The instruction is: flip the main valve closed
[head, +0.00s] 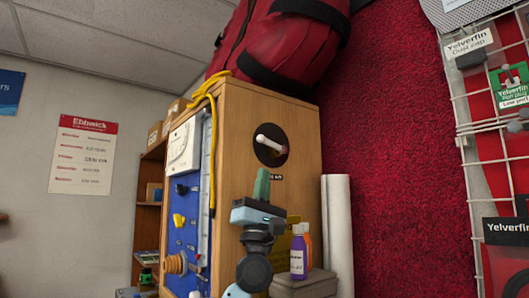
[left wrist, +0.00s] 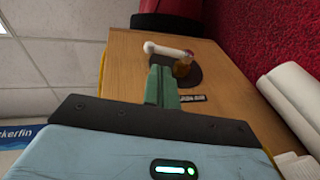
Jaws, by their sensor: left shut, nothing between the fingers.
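The main valve shows as a white lever handle (head: 268,142) on a dark round plate (head: 270,157), on the side of a wooden cabinet (head: 245,118). The handle slants slightly down to the right in the head view. My right gripper is not in view.
A red bag (head: 285,45) sits on top of the cabinet. A yellow cord (head: 212,150) hangs down the cabinet's corner. A purple bottle (head: 298,255) and white rolls (head: 338,235) stand at lower right. A wire rack (head: 470,180) is far right.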

